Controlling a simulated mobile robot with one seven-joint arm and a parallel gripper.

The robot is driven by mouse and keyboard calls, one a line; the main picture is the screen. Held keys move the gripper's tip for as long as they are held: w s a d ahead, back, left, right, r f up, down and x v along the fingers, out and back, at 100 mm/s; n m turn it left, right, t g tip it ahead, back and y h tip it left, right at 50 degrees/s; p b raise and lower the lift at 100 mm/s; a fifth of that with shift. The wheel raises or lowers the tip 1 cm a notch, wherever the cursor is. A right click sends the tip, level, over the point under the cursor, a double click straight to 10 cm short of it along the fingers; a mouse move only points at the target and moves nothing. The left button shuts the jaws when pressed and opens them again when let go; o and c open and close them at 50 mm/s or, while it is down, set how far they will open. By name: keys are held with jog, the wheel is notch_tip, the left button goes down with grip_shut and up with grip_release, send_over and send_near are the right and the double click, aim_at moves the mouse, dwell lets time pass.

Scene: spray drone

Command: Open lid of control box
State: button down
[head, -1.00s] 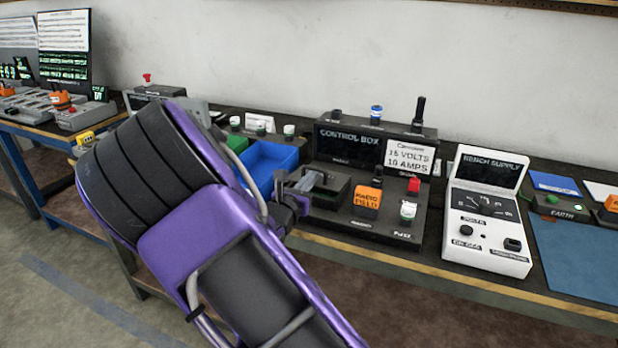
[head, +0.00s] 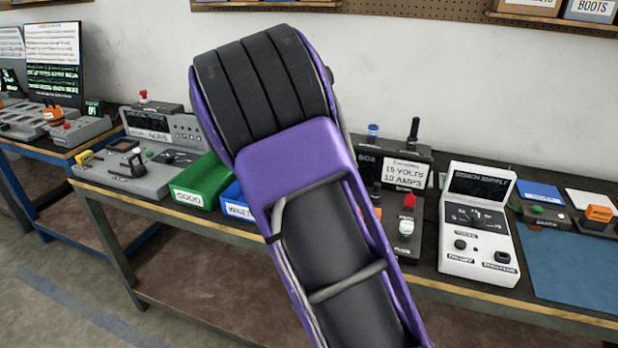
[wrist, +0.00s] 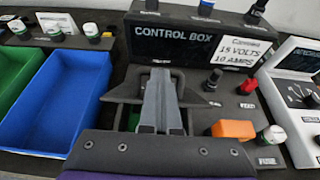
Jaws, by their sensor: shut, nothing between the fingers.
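The control box (wrist: 175,46) is a dark unit with an upright labelled back panel and a flat lower deck. In the wrist view my gripper (wrist: 159,76) is over the left part of that deck, in front of the back panel. Its two grey fingers are together with nothing between them. A dark angular frame shows on both sides of the fingers. I cannot tell whether it is the lid, or whether the fingers touch it. In the head view my purple arm hides the gripper and most of the control box (head: 368,163).
A blue bin (wrist: 62,108) stands left of the box, with a green bin (head: 201,181) beyond it. An orange block (wrist: 233,129) and a red knob (wrist: 248,87) are on the right of the deck. The white bench supply (head: 478,232) stands to the right.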

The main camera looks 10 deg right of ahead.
jog(key=w+d, duration=0.1)
jog(key=w+d+r, duration=0.1)
jog(key=w+r, duration=0.1)
jog(key=shift+w+d+b, duration=0.4)
jog(key=shift+w+d+r, duration=0.15)
jog(key=shift+w+d, duration=0.25)
jog(key=shift+w, duration=0.2)
jog(key=shift+w+d+r, duration=0.1)
jog(key=shift+w+d, duration=0.25)
jog(key=shift+w, duration=0.2)
dwell(0.6)
